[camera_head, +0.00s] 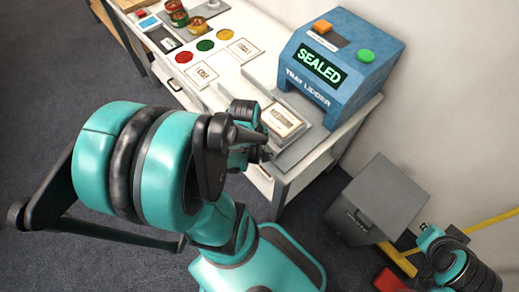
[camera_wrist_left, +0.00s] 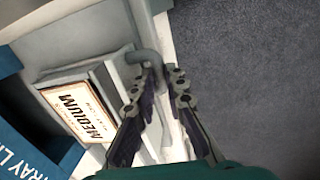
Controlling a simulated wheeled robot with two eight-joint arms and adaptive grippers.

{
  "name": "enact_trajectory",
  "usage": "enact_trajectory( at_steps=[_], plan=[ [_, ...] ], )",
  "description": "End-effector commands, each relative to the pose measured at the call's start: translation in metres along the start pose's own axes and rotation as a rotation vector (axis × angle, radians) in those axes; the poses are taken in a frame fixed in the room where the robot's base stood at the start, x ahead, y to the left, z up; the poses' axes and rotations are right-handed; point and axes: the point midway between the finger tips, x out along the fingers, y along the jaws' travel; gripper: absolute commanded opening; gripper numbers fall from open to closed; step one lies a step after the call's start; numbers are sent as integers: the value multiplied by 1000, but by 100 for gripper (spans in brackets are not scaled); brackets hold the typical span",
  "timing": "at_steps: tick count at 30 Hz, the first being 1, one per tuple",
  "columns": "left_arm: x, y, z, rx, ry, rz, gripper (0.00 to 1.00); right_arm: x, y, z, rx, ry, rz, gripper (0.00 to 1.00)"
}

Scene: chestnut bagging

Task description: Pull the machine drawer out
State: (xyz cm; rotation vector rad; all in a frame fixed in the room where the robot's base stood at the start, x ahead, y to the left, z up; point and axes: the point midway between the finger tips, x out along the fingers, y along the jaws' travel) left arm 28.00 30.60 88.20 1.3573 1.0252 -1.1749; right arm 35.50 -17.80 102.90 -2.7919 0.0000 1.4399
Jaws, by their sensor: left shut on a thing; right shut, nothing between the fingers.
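The blue machine (camera_head: 343,62), marked TRAY LIDDER, has a lit SEALED display, an orange button and a green button. Its grey drawer (camera_head: 312,137) stands out from the front, carrying a tray with a MEDIUM label (camera_head: 283,120). The label also shows in the left wrist view (camera_wrist_left: 82,115). My left gripper (camera_wrist_left: 165,72) is shut on the grey drawer handle (camera_wrist_left: 144,56) at the drawer's front. In the head view this gripper (camera_head: 258,135) is partly hidden by my arm. My right gripper (camera_head: 440,245) is low at the right, shut and empty, away from the machine.
The white table (camera_head: 225,75) holds red, yellow and green discs, paper cards and small tins at the far left. A grey bin-like box (camera_head: 385,200) stands on the floor at the right, near a yellow bar (camera_head: 490,222). Dark carpet (camera_wrist_left: 250,70) lies clear in front.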

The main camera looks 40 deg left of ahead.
Motion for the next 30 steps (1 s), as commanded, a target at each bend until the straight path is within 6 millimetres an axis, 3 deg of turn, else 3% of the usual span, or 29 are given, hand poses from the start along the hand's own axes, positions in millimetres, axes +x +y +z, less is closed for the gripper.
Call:
enact_trajectory(
  at_steps=[20, 30],
  plan=[
    [-1, -2, 0, 0, 1, -5, 21, 0, 0, 0, 0, 0, 0, 0],
    [-34, -2, 1, -1, 1, -5, 21, 0, 0, 0, 0, 0, 0, 0]
  ],
)
